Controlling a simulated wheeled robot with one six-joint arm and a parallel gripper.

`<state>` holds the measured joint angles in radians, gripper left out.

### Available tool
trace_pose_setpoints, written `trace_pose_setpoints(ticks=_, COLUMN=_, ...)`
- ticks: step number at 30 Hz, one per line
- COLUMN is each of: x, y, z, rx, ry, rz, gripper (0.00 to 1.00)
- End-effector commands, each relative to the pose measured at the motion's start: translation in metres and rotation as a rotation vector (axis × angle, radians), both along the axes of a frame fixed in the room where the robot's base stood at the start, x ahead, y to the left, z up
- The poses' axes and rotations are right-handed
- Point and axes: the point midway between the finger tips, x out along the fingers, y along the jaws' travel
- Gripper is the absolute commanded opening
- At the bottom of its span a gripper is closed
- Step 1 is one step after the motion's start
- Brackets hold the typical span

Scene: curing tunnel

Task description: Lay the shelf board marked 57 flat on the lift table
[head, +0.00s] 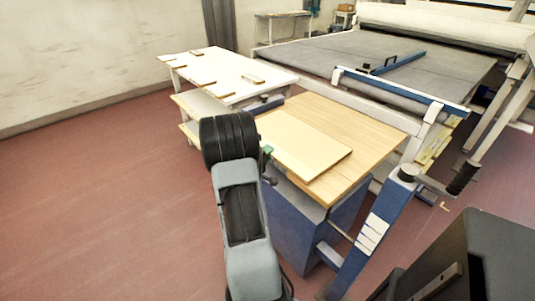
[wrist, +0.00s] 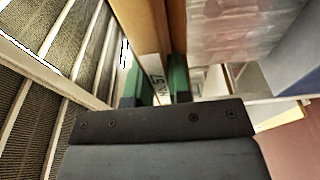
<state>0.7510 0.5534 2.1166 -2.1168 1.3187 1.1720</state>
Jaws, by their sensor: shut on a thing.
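The pale shelf board (head: 305,150) lies level over the wooden top of the lift table (head: 375,132), along its near left side. I cannot tell whether its whole underside touches the top. My gripper (head: 267,153) is shut on the board's near left edge. In the wrist view, the green fingers of my gripper (wrist: 157,92) stand on both sides of the board's edge (wrist: 156,75), which carries a label ending in 57. My arm hides the board's left end in part.
A white table (head: 225,68) with several small boards stands behind on the left. A large grey-topped machine bed (head: 350,55) with a blue bar (head: 398,62) is behind the lift table. A blue post with a crank handle (head: 462,178) stands at the right. Red floor is clear at left.

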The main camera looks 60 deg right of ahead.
Motion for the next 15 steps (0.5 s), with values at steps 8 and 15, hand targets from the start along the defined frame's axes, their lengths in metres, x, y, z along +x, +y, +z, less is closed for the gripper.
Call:
trace_pose_setpoints(ticks=8, x=0.0003, y=-0.0002, z=0.0000, rx=-0.004, ry=-0.001, rz=0.000, gripper=0.31)
trace_pose_setpoints(ticks=15, x=0.0001, y=-0.0001, z=-0.0011, rx=-0.002, ry=0.000, rz=0.000, gripper=0.49)
